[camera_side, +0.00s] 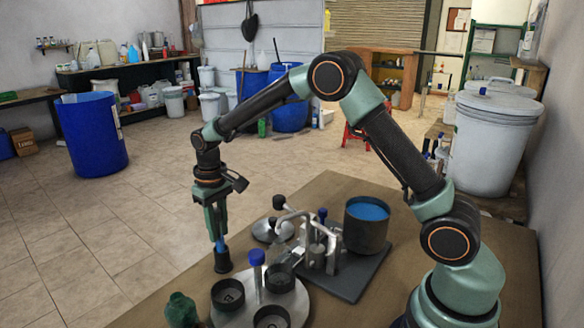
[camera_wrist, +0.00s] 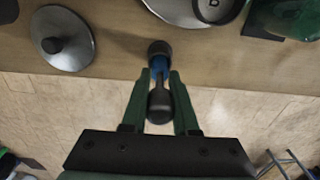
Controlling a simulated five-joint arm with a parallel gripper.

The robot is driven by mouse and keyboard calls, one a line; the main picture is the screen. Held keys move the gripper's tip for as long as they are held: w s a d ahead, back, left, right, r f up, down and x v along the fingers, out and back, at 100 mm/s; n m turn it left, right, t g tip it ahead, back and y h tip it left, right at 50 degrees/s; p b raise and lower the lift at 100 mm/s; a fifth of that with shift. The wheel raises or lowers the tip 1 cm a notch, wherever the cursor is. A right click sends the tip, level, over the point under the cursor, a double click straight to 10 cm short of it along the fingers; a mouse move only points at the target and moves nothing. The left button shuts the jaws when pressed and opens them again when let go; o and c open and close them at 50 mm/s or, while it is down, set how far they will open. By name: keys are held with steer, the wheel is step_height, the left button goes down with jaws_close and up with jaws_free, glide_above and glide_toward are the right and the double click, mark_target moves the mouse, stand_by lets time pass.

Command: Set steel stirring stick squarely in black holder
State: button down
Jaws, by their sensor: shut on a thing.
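My gripper (camera_side: 217,232) is shut on a piece with a blue shaft and a black lower end (camera_side: 223,262). In the wrist view the piece shows a black knob (camera_wrist: 160,105) between the fingers, then blue, then a black end near the table's edge. No bare steel shows on it, so I cannot tell whether it is the stirring stick. A steel post with a blue top (camera_side: 257,273) stands upright among black round cups (camera_side: 228,293) on a round steel plate (camera_side: 241,313), right of the held piece. I cannot tell which black part is the holder.
A steel-and-black rig (camera_side: 317,245) stands on a dark base with a dark pot of blue stuff (camera_side: 367,225). A knobbed steel disc (camera_side: 272,231) lies behind the plate. A green bottle (camera_side: 181,310) stands at front left. The table (camera_side: 480,260) ends near my gripper, with tiled floor beyond.

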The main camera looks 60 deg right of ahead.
mark_target(215, 209)
steer(key=shift+f, duration=0.3)
stand_by(0.4)
steer(key=c, duration=0.6)
jaws_free()
steer(key=o, duration=0.4)
steer(key=shift+r, duration=3.75)
